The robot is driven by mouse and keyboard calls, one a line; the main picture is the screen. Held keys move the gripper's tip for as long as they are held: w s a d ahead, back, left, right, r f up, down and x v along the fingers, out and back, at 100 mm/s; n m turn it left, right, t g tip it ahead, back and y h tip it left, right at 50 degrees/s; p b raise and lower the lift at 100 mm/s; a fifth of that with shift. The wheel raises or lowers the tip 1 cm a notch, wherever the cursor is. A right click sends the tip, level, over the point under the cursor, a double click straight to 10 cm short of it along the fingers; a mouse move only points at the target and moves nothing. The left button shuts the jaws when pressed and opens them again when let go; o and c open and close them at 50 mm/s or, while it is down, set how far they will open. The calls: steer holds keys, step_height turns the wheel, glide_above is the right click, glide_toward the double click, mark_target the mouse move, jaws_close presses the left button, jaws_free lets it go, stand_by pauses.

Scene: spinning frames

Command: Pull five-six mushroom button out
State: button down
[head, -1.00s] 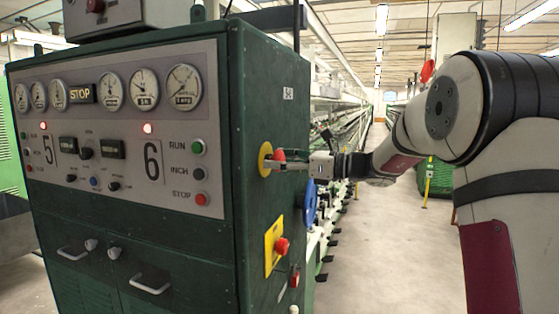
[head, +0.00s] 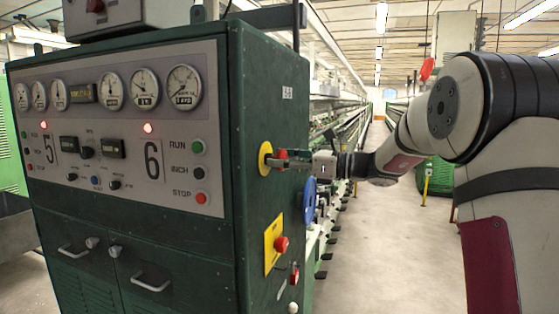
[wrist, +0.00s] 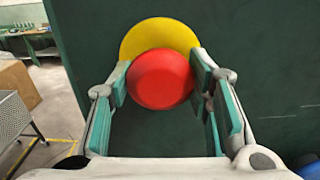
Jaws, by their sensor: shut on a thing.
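The red mushroom button (head: 282,154) sits on a round yellow plate (head: 264,158) on the right side of the green cabinet (head: 270,90), whose front panel bears 5 and 6. In the wrist view the red cap (wrist: 160,80) fills the space between the two fingers, with the yellow plate (wrist: 155,33) behind it. My gripper (head: 279,162) is shut on the button from the right, a finger on each side of the cap. The button's stem is hidden behind the cap.
A second red button (head: 281,244) on a yellow rectangular plate is lower on the same side. A blue round part (head: 309,200) stands right of it. Gauges and lamps fill the front panel. The aisle floor (head: 385,240) is clear to the right.

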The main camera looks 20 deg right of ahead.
steer(key=shift+d, duration=0.15)
steer(key=c, duration=0.8)
jaws_free()
steer(key=shift+s, duration=0.1)
steer(key=v, duration=1.2)
